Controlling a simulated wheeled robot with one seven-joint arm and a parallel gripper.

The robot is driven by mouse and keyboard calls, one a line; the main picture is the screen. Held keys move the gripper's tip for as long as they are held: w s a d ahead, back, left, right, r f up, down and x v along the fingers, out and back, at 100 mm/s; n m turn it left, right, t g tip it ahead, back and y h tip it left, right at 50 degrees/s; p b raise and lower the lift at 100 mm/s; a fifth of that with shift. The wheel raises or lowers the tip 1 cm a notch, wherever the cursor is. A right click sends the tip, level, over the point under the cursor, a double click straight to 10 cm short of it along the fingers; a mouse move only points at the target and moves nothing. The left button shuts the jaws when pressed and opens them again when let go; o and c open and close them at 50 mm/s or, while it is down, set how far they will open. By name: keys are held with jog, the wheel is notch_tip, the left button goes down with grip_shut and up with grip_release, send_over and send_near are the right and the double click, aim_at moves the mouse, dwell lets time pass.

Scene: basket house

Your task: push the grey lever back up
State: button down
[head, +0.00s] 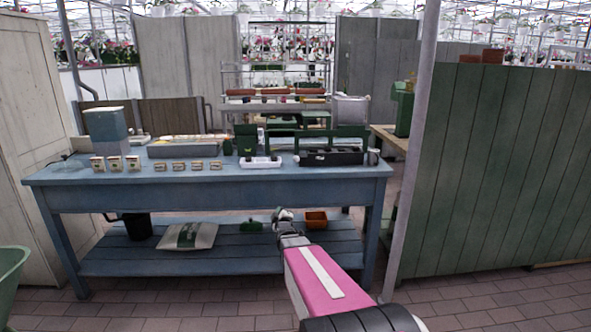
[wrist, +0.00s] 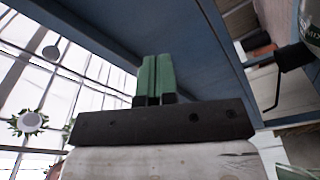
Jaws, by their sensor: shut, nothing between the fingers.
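I cannot make out the grey lever for certain in either view. A dark green machine frame (head: 350,131) stands on the right half of the blue bench (head: 120,187). My gripper (head: 281,214) is in front of the bench, below the level of its top, at the end of my pink arm. In the wrist view its two green fingers (wrist: 155,74) are pressed together with nothing between them. They appear apart from any lever, with blue bench woodwork beyond them.
On the bench top are a black tray (head: 330,158), a white tray (head: 260,163) and several small cards. The lower shelf holds a sack (head: 188,236), a black bucket (head: 138,227) and an orange pot (head: 316,220). A grey post (head: 411,150) stands right of the bench.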

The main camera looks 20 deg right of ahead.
aim_at(297, 159)
jog(key=s+d+r+n+t+h, duration=0.2)
jog(key=d+r+n+t+h, duration=0.2)
jog(key=t, duration=0.4)
jog(key=shift+d+r+h, duration=0.7)
jog(key=shift+d+r, duration=0.6)
jog(key=shift+r, duration=0.05)
jog(key=x, duration=1.4)
jog(key=shift+s, duration=0.1)
